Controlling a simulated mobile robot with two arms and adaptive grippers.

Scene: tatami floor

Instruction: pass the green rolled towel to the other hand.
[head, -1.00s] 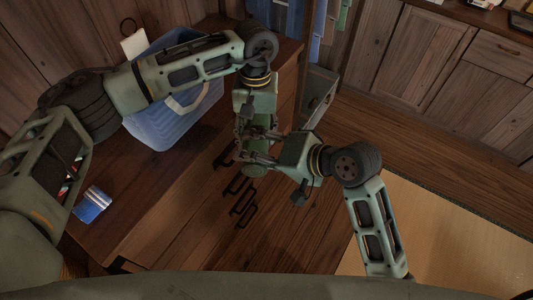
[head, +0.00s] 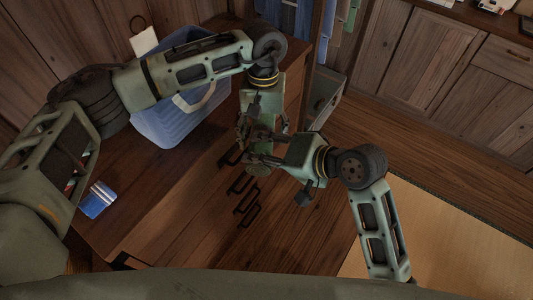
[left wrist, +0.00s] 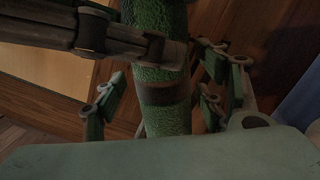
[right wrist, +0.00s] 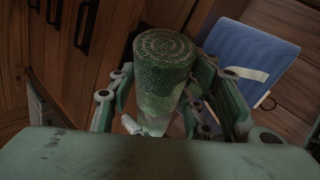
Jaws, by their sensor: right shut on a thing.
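The green rolled towel shows its spiral end in the right wrist view (right wrist: 163,60). In the head view its round end (head: 258,168) shows low between the two hands, and the rest is mostly hidden. My right gripper (head: 268,146) is shut on the towel; its fingers also cross the towel high in the left wrist view. My left gripper (left wrist: 160,103) is open, with its fingers on both sides of the towel and a visible gap on the left side. A dark band crosses the towel between these fingers.
A blue bin (head: 160,122) with a pale handle stands on the wooden cabinet top (head: 150,185) at the left. A small blue packet (head: 97,200) lies nearer. Dark drawer handles (head: 248,205) show below the hands. Tatami (head: 440,240) lies open at the right.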

